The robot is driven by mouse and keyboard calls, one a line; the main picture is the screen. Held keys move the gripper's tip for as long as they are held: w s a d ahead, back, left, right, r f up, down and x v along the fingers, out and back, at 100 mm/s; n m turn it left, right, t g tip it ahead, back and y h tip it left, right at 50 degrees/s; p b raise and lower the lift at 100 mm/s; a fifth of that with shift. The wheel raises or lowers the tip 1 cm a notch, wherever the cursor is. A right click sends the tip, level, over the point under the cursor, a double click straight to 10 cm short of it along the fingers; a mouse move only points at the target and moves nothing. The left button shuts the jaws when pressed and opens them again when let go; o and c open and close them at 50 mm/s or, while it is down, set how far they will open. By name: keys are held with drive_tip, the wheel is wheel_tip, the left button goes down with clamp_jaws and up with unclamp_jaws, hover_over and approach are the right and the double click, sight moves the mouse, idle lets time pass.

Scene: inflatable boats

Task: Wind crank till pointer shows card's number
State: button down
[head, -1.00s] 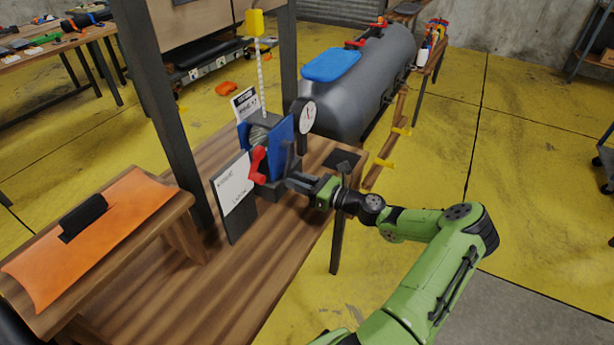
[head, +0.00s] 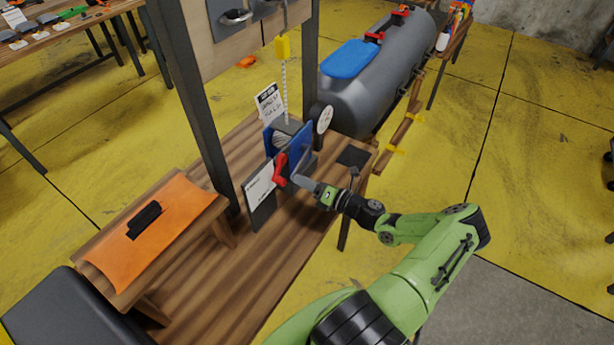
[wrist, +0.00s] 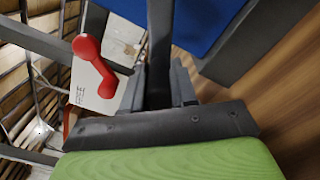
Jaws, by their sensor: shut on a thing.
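The winch (head: 300,137) with blue side plates stands on the wooden bench. A round white dial (head: 324,119) in a black case is beside it; its pointer and numbers are too small to read. A white card (head: 270,103) with small, unreadable writing stands behind the winch. My gripper (head: 300,180) reaches in from the right at the winch's near side. In the wrist view my gripper (wrist: 168,88) is shut on a dark grey upright bar, seemingly the crank (wrist: 160,42). The jaws partly hide its lower end.
A red lever (head: 281,168) sits close left of my gripper, by a white plate (head: 261,184); "FREE" shows there in the wrist view. An orange-topped stand (head: 150,230) is at left; a grey inflatable (head: 375,80) lies behind.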

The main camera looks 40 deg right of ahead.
drive_tip(key=shift+r+m+p, duration=0.3)
drive_tip(key=shift+r, duration=0.3)
drive_tip(key=c, duration=0.9)
unclamp_jaws()
drive_tip(key=shift+a, duration=0.1)
drive_tip(key=shift+f, duration=0.15)
drive_tip(key=shift+s, duration=0.1)
drive_tip(key=b+v, duration=0.1)
drive_tip(key=v, duration=1.4)
drive_tip(key=shift+s, duration=0.3)
